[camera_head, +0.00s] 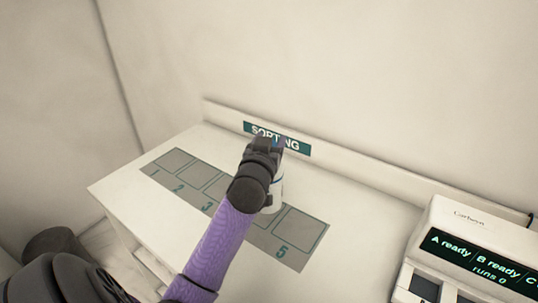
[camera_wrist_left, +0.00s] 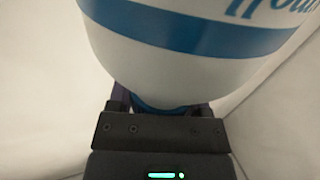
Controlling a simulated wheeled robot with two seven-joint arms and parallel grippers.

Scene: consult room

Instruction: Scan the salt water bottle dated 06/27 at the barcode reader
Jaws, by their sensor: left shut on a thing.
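My left gripper (camera_head: 270,145) is shut on a white bottle (camera_head: 274,198), above the sorting mat near spaces 4 and 5. The gripper and wrist cover most of the bottle in the head view; only its white lower side shows. In the left wrist view the bottle (camera_wrist_left: 180,65) fills the top, white with a blue band and part of blue lettering, between the fingers of the gripper (camera_wrist_left: 167,105). No date is readable on it. I cannot tell whether its base touches the mat. I see no clear barcode reader. My right gripper is out of view.
The grey numbered mat (camera_head: 303,264) lies on a white counter (camera_head: 345,218) below a green SORTING sign (camera_head: 299,147). Its visible spaces look empty. A white machine (camera_head: 470,221) with a lit display reading "A ready / B ready" and "runs 0" stands right. Counter between is clear.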

